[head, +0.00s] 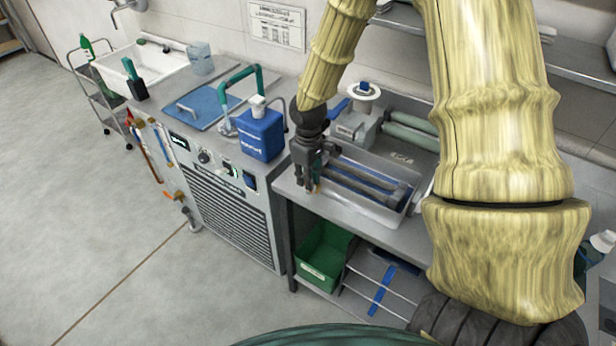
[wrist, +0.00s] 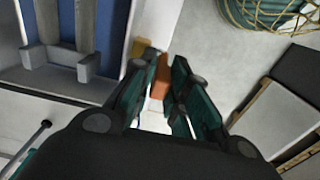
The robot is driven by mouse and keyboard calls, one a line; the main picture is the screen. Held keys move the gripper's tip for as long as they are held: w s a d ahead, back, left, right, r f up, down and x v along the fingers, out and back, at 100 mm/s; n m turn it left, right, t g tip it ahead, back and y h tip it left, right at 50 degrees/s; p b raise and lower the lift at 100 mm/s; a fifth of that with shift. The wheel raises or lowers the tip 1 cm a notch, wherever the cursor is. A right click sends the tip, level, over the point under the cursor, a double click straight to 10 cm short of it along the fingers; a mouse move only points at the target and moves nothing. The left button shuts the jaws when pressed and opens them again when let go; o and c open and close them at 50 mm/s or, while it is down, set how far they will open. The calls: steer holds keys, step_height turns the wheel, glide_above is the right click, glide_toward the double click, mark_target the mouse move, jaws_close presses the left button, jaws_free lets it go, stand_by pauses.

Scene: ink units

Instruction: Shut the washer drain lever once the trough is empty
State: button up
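The washer trough (head: 352,203) is a grey metal tray on the bench, with dark roller bars lying along it. In the wrist view its pale wall (wrist: 124,14) borders a blue inner area; I cannot tell whether that is liquid or a bare floor. An orange piece, apparently the drain lever (wrist: 160,78), sits at the trough's near edge between my fingertips. The lever's pivot is hidden.
A blue container (head: 262,136) stands on the neighbouring cabinet, left of my gripper. Green rollers (head: 410,133) lie behind the trough. A green bin (head: 322,258) sits on the shelf below the bench. The floor (head: 100,220) at left is clear.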

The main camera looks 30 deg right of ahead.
jaws_close()
steer(key=shift+s+d+t+y, duration=0.15)
steer(key=shift+s+t+y, duration=0.2)
steer(key=shift+t, duration=0.45)
steer(key=o, duration=0.6)
jaws_free()
steer(key=shift+c, duration=0.2)
step_height(320, 180, up, 12)
steer(key=s, duration=0.1)
steer(key=shift+s+d, duration=0.4)
